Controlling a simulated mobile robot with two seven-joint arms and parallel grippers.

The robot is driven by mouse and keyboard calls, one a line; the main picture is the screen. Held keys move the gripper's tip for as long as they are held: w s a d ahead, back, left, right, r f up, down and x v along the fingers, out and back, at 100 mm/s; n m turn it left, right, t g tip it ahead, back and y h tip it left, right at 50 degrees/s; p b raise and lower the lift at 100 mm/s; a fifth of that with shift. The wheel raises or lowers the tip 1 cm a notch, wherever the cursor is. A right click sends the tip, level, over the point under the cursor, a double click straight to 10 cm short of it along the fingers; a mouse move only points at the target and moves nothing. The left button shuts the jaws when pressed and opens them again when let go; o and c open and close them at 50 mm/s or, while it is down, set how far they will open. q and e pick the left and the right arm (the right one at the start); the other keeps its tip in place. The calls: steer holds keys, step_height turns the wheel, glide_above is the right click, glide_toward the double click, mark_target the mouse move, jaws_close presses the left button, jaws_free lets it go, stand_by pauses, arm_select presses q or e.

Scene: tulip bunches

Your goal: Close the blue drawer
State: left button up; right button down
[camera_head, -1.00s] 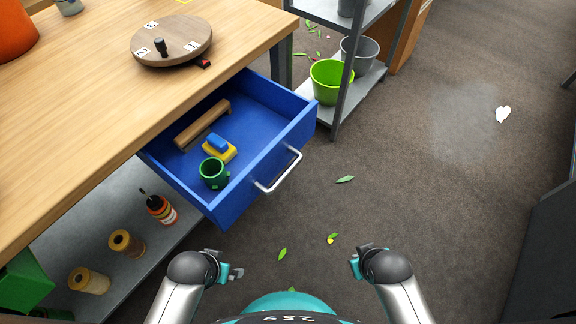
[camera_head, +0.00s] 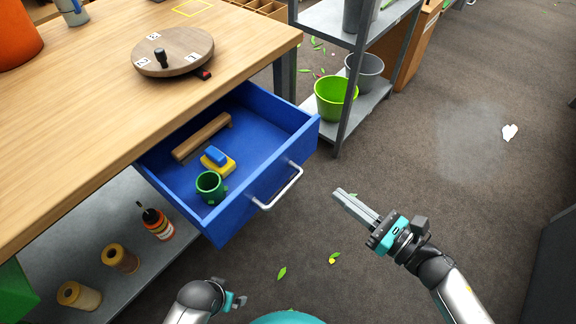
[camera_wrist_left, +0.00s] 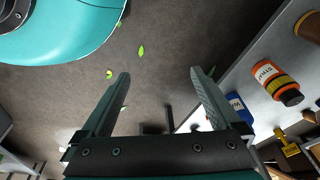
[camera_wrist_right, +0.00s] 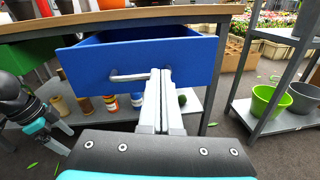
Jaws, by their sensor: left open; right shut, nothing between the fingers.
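The blue drawer (camera_head: 255,205) stands pulled out from under the wooden bench, with a silver bar handle (camera_head: 279,189) on its front. Inside lie a wooden bar (camera_head: 203,137), a blue and yellow block (camera_head: 217,160) and a green mug (camera_head: 210,186). My right gripper (camera_head: 340,195) is shut and empty, to the right of the handle and apart from it in the head view. In the right wrist view the drawer front (camera_wrist_right: 196,62) and handle (camera_wrist_right: 130,77) lie ahead of the fingers. My left gripper (camera_wrist_left: 158,80) is open and empty, low by my base; its fingers are hardly seen in the head view.
The wooden bench (camera_head: 75,115) carries a round wooden turntable (camera_head: 173,52). A lower grey shelf (camera_head: 105,240) holds bottles and spools. A metal rack (camera_head: 345,125) with a green bucket (camera_head: 334,97) stands beyond the drawer. The floor at right is mostly clear.

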steer(key=s+n+g+y, duration=0.1)
steer(key=n, duration=0.2)
steer(key=b, duration=0.2)
glide_toward(276, 161)
steer(key=x, duration=0.5)
steer(key=shift+w+a+f, duration=0.15)
steer(key=shift+w, duration=0.1)
arm_select(q)
steer(key=shift+w+d+r, duration=0.2)
steer(key=shift+w+r, duration=0.2)
steer(key=shift+r, duration=0.35)
steer(key=shift+w+d+r, duration=0.15)
steer(key=shift+w+r, duration=0.2)
steer(key=shift+r, duration=0.4)
arm_select(e)
steer(key=shift+w+a, duration=0.4)
steer(key=shift+a, duration=0.15)
arm_select(q)
steer(key=shift+f, duration=0.1)
arm_select(e)
steer(key=shift+a, duration=0.1)
